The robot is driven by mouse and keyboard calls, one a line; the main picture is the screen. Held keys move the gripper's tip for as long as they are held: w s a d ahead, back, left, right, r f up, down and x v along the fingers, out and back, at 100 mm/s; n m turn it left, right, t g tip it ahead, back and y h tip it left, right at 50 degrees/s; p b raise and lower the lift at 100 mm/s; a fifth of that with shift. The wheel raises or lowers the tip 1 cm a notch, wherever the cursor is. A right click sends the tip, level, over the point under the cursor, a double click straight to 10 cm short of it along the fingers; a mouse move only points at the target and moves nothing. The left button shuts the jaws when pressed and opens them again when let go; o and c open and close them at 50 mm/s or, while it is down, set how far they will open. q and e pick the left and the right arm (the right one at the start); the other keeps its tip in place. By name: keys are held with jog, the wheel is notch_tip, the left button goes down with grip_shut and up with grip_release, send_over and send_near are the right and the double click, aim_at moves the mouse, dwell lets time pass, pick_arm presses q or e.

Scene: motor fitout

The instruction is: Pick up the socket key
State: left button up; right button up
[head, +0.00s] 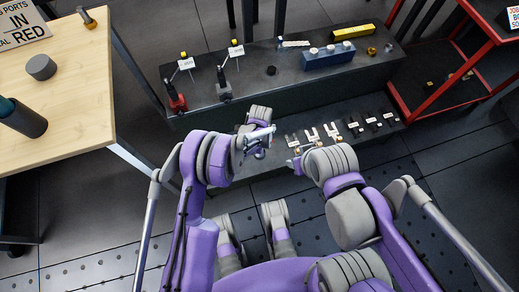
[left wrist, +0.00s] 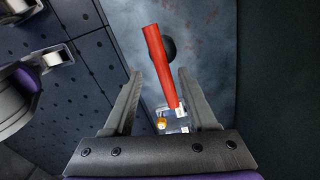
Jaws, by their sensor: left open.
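My left gripper (head: 262,136) is in the middle of the head view, in front of the dark bench. In the left wrist view my left gripper (left wrist: 161,76) is open. A red bar-shaped handle (left wrist: 155,48), which may be the socket key, runs lengthwise between its fingers, with a gap to the left finger. A clear block with a small orange part (left wrist: 168,121) shows at its near end. A black round part (left wrist: 169,48) is beside or under the bar. In the head view the handle is mostly hidden by my gripper. My right gripper (head: 297,160) is near the lower shelf, too small to read.
The bench top holds a red-based stand (head: 177,103), a grey-based stand (head: 224,92), a blue case (head: 328,56) and a yellow box (head: 352,32). Labelled black pieces (head: 371,121) lie on the lower shelf. A wooden table (head: 70,110) is left; a red-framed rack (head: 400,95) is right.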

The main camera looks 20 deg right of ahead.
pick_arm(q)
jog(key=f, duration=0.3)
jog(key=f+b, duration=0.1)
jog(key=f, duration=0.1)
jog(key=shift+w, duration=0.3)
jog(key=shift+r, duration=0.1)
grip_shut()
dwell(0.9)
